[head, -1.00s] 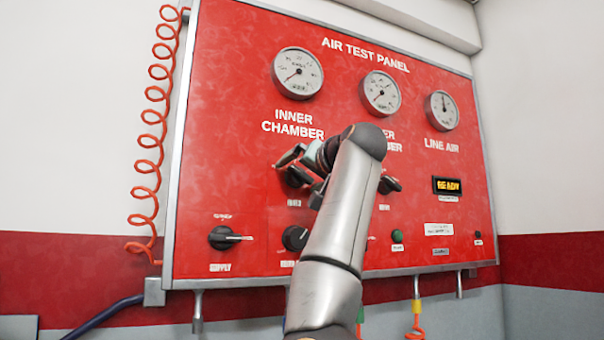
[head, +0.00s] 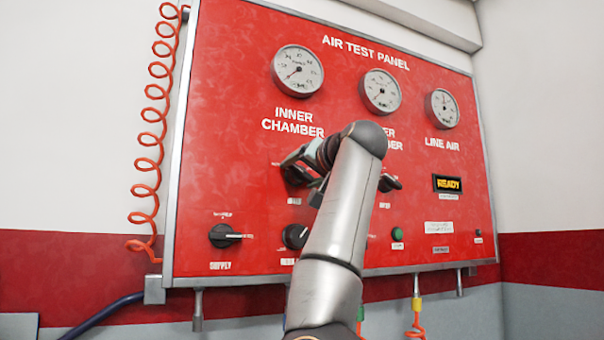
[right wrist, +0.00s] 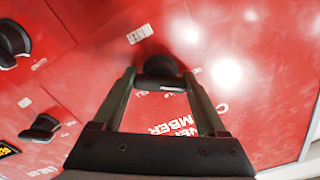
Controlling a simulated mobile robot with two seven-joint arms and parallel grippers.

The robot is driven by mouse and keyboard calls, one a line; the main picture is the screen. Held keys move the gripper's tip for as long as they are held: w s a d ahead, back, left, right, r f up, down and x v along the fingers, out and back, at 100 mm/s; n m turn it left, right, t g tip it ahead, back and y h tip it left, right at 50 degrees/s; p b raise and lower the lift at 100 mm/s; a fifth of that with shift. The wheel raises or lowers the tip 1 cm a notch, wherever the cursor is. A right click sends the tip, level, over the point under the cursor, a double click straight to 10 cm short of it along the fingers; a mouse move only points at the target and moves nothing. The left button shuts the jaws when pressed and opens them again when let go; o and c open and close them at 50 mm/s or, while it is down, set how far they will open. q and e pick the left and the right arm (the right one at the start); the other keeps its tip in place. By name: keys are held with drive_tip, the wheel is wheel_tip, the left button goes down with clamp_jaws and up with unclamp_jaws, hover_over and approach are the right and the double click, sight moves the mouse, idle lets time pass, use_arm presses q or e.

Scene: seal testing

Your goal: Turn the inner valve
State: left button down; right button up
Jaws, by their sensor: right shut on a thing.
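The inner valve is a black knob (head: 293,178) under the INNER CHAMBER lettering on the red panel. Its rounded body (right wrist: 160,72) shows between the fingertips in the right wrist view. My right gripper (head: 302,170) is at the valve and shut on it, with one finger on each side; in the right wrist view the fingers (right wrist: 160,80) reach up to the knob. My arm hides part of the panel to the right of the valve. My left gripper is not in view.
The red panel (head: 235,75) carries an inner chamber gauge (head: 298,71), other gauges and a READY display (head: 447,184). Another black valve (head: 389,183) is to the right of my arm. The supply knob (head: 224,236) and a green button (head: 397,234) are lower. An orange coiled hose (head: 150,140) hangs at left.

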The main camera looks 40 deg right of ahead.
drive_tip(key=m, duration=0.5)
drive_tip(key=shift+m, duration=0.4)
drive_tip(key=m, duration=0.6)
drive_tip(key=shift+m, duration=0.3)
drive_tip(key=m, duration=1.1)
drive_tip(key=shift+m, duration=0.3)
drive_tip(key=o, duration=1.3)
